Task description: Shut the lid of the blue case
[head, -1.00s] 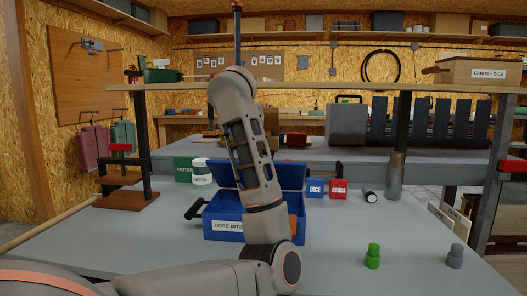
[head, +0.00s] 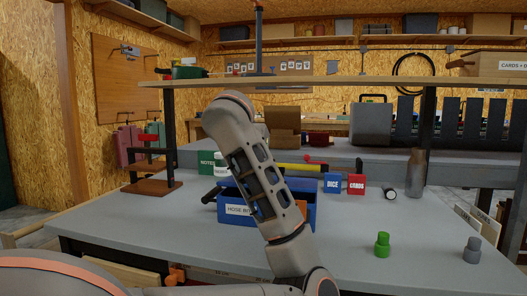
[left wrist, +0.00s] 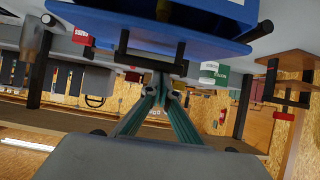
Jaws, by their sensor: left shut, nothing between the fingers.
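The blue case (head: 240,213), with a white label on its front, stands on the grey bench. My left arm crosses in front of it in the head view and hides its middle. The top edge of the lid (head: 300,183) shows right of the arm, low over the case; its exact angle is hard to tell. In the left wrist view, which is upside down, the blue case (left wrist: 90,15) fills the top. My left gripper (left wrist: 160,72) is shut and empty, its tips close to the blue edge; contact is unclear. It is hidden in the head view. My right gripper is not seen.
Blue and red boxes (head: 356,184) and a grey bottle (head: 416,172) stand right of the case. Green (head: 382,245) and grey (head: 472,250) pieces stand near the front right. A wooden shelf (head: 340,82) spans above.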

